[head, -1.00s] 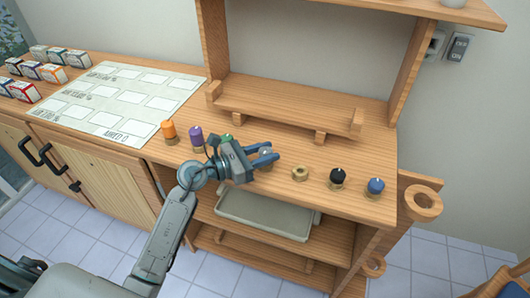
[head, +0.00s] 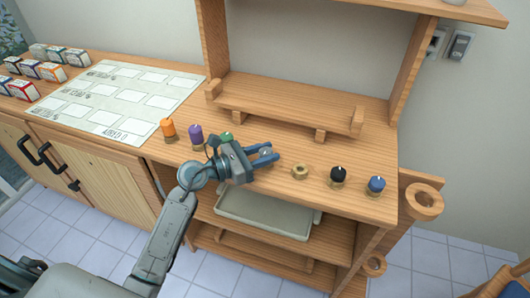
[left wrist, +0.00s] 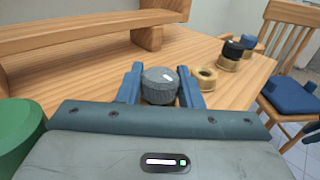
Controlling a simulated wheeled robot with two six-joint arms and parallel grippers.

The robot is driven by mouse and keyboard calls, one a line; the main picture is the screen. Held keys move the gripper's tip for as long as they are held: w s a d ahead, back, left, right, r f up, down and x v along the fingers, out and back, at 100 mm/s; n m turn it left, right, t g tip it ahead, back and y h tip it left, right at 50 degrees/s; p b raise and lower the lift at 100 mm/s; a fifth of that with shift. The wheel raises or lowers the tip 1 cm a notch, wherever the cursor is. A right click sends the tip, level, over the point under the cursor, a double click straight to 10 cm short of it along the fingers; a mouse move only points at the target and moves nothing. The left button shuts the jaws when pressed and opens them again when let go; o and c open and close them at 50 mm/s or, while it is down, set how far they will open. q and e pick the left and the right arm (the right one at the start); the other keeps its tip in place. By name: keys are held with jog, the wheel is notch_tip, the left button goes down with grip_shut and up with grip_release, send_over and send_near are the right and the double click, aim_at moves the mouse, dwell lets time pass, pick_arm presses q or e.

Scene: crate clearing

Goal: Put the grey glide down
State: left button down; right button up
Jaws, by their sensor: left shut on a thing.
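The grey glide (left wrist: 160,86) is a round, ribbed grey piece between the two blue fingers of my left gripper (left wrist: 161,88) in the left wrist view. In the head view my left gripper (head: 265,154) is shut on the grey glide (head: 265,152) over the front part of the wooden bench top. The pictures do not clearly show whether the glide touches the wood. An empty brass ring (head: 300,171) stands just right of the gripper, also in the left wrist view (left wrist: 204,80). My right gripper is out of view.
A black glide (head: 338,174) and a blue glide (head: 376,185) sit on brass rings to the right. Orange (head: 168,129), purple (head: 196,134) and green (head: 227,136) ones stand left. A wooden rack (head: 285,108) is behind; a grey tray (head: 262,222) lies below.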

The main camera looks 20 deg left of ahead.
pick_arm(q)
jog(key=shift+f, duration=0.2)
jog(key=c, duration=1)
grip_release()
jog(key=shift+f, duration=0.1)
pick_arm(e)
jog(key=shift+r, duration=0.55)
pick_arm(q)
jog(key=shift+r+p, duration=0.55)
jog(key=shift+r, duration=0.15)
jog(key=b+v, duration=0.2)
jog(key=v, duration=0.8)
jog(key=shift+f, duration=0.15)
jog(key=shift+b+v, duration=0.35)
jog(key=shift+v, duration=0.65)
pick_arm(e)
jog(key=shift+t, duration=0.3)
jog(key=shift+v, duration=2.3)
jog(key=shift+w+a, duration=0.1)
